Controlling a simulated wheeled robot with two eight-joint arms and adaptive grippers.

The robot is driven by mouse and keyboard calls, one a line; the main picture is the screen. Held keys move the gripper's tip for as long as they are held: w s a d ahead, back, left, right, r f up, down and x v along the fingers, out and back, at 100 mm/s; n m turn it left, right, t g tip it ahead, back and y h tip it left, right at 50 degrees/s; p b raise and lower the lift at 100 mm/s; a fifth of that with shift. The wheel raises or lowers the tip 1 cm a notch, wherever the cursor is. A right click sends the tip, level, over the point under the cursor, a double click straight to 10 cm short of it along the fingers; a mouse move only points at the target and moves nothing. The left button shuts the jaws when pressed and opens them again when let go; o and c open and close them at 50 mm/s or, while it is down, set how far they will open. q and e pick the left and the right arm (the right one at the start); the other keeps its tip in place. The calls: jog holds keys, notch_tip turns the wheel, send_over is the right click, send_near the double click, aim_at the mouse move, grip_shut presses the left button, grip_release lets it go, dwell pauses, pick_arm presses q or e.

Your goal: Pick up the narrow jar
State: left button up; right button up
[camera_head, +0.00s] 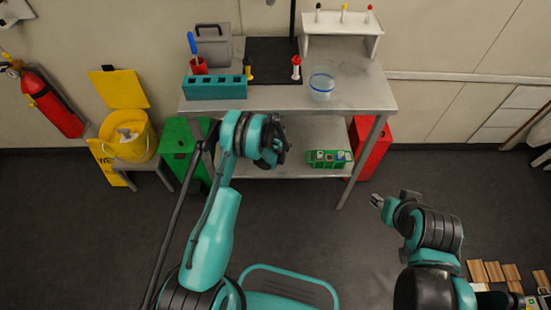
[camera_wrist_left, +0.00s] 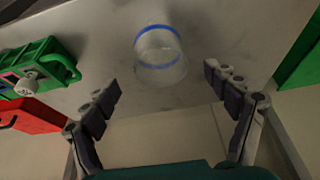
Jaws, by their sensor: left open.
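A clear glass jar (camera_head: 322,86) with a blue rim stands upright near the front right of the steel table (camera_head: 355,92). In the left wrist view the jar (camera_wrist_left: 160,48) is at upper centre, beyond the gap between my left fingertips. My left gripper (camera_wrist_left: 163,77) is open and empty, apart from the jar. In the head view the left gripper (camera_head: 274,152) is at the table's front, left of the jar, its fingers mostly hidden by the wrist. My right gripper (camera_head: 378,201) is away from the table at lower right; its opening is unclear.
A teal rack (camera_head: 215,89), a red cup (camera_head: 198,66) and a grey box (camera_head: 213,45) stand at the table's left. A white stand (camera_head: 341,35) is at the back right. A green tray (camera_head: 328,159) is on the lower shelf.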

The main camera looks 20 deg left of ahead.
pick_arm(q)
jog(key=b+x, duration=0.2)
jog(key=x, duration=0.2)
jog(key=shift+w+a+f, duration=0.1)
jog(key=shift+f, duration=0.3)
jog(key=shift+r, duration=0.1)
jog(key=c, duration=1.7)
jog(key=shift+r, duration=0.1)
